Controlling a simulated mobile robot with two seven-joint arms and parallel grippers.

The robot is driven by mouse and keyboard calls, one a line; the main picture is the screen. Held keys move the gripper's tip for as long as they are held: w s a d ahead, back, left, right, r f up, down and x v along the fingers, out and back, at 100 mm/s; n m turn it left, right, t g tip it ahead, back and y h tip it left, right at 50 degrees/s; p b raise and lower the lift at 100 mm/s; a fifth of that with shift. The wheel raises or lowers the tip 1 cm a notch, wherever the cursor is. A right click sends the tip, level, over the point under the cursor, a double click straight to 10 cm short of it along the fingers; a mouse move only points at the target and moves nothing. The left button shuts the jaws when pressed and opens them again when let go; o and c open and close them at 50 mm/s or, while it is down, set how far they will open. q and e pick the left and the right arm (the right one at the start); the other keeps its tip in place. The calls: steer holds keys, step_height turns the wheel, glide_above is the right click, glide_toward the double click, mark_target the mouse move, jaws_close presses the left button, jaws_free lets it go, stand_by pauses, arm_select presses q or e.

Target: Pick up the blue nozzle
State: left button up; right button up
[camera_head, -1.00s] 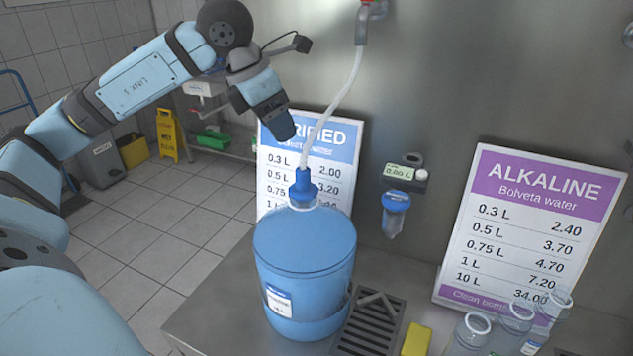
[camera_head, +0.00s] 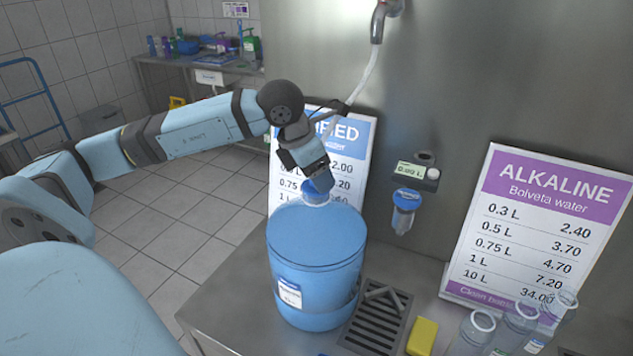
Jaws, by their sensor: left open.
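The blue nozzle (camera_head: 319,187) sits at the mouth of the large blue water bottle (camera_head: 315,250), which stands on the steel counter. A pale hose (camera_head: 368,80) runs down from the tap (camera_head: 383,18) behind my left gripper. My left gripper (camera_head: 314,180) is directly above and around the nozzle's upper part, pointing down. Its jaws are open, and it hides the top of the nozzle and the hose's lower end. I cannot tell whether the fingers touch the nozzle. My right gripper is not in view.
The purified-water price board (camera_head: 350,165) stands close behind my left gripper. The alkaline board (camera_head: 535,225), several clear bottles (camera_head: 517,325), a yellow sponge (camera_head: 422,337) and a drain grate (camera_head: 377,318) are to the right. A small filter with display (camera_head: 405,205) hangs on the wall.

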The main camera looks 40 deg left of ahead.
arm_select(q)
steer(key=c, duration=1.1)
steer(key=shift+r, duration=0.15)
step_height(320, 180, up, 24)
steer(key=p, duration=0.3)
steer(key=shift+r+p, duration=0.15)
steer(key=shift+p, duration=0.15)
stand_by(0.4)
